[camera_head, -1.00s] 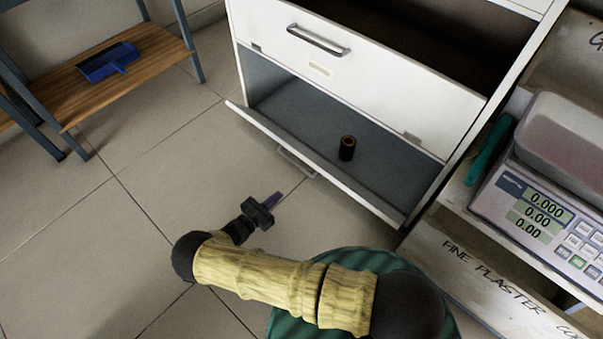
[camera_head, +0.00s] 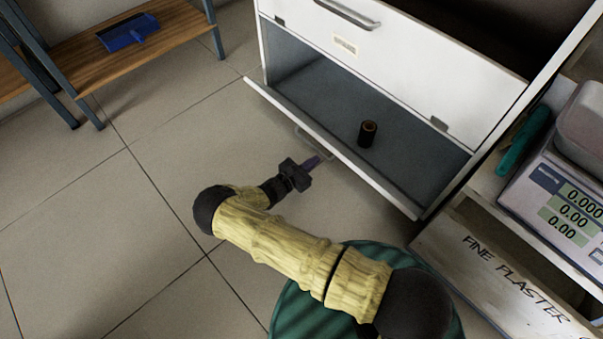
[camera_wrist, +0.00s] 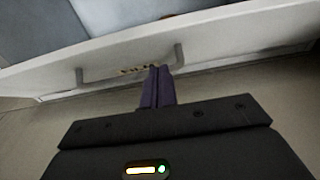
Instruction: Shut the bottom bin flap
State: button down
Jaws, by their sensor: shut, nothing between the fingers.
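The bottom bin flap (camera_head: 340,153) of the white cabinet hangs open, tilted outward and down, in the head view. Its bar handle (camera_head: 312,144) is on the outer face, and the flap also crosses the top of the wrist view (camera_wrist: 220,40). My gripper (camera_head: 318,160) is low over the floor in front of the flap, close to the handle. Its purple fingers (camera_wrist: 157,82) are together and empty, and overlap the handle's span in the wrist view. I cannot tell whether they touch the flap. A dark roll (camera_head: 367,134) stands inside the open bin.
The upper flap (camera_head: 420,65) is closed above the open bin. A scale (camera_head: 560,200) and a plaster box (camera_head: 500,275) stand to the right. A wooden shelf (camera_head: 170,30) with a blue dustpan (camera_head: 128,33) is at upper left. Floor to the left is clear.

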aim_at(324, 145)
jog(key=shift+w+d+r+b, duration=0.35)
jog(key=shift+w+d+r, duration=0.1)
jog(key=shift+r, duration=0.2)
jog(key=shift+w+d+r+b, duration=0.3)
jog(key=shift+w+d+r, duration=0.15)
jog(key=shift+r, duration=0.15)
jog(key=shift+a+r, duration=0.1)
jog(key=shift+r, duration=0.05)
